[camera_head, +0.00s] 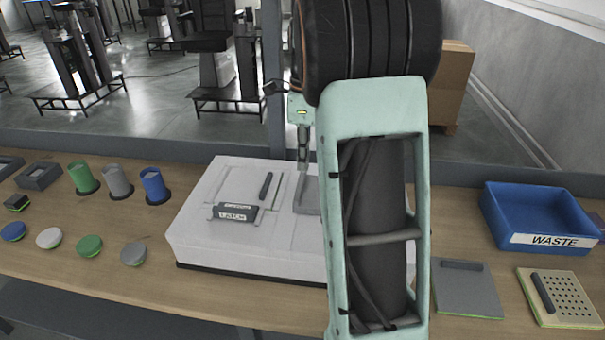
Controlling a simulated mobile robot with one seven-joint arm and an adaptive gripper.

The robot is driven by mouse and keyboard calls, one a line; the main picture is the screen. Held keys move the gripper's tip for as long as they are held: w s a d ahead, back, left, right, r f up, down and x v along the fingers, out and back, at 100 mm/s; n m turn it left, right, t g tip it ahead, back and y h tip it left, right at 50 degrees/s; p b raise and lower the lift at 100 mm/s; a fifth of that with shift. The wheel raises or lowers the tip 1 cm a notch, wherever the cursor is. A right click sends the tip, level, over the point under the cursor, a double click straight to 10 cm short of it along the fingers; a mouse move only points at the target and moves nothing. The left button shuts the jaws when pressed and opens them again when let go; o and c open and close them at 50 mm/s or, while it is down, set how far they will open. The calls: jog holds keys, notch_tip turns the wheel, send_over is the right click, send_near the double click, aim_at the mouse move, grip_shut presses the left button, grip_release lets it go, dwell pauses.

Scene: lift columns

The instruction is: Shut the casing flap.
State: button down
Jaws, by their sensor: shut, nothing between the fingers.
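The white casing (200,235) sits on the wooden bench in the middle of the view. Its top carries a dark block labelled LATCH (236,213) and a slim black handle (266,186) on a pale panel outlined in the top. A grey piece or recess (306,198) shows right of the handle, partly covered by my arm; I cannot tell whether it is the flap or an opening. My gripper (303,166) points down over the casing's rear right part, shut and empty. Whether it touches anything is unclear. My arm hides the casing's right side.
Several coloured cups, including a blue one (154,186), and round lids, including a green one (89,246), stand at left. A blue WASTE bin (540,241), a grey plate (467,289) and a perforated board (560,298) lie at right. A grey post (274,80) rises behind the casing.

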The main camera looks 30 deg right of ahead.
aim_at(301, 184)
jog(key=shift+f, duration=1.9)
jog(key=shift+a, duration=0.1)
jog(key=shift+w+a+f, duration=0.1)
jog(key=shift+a+f, duration=0.05)
jog(key=shift+f, duration=0.6)
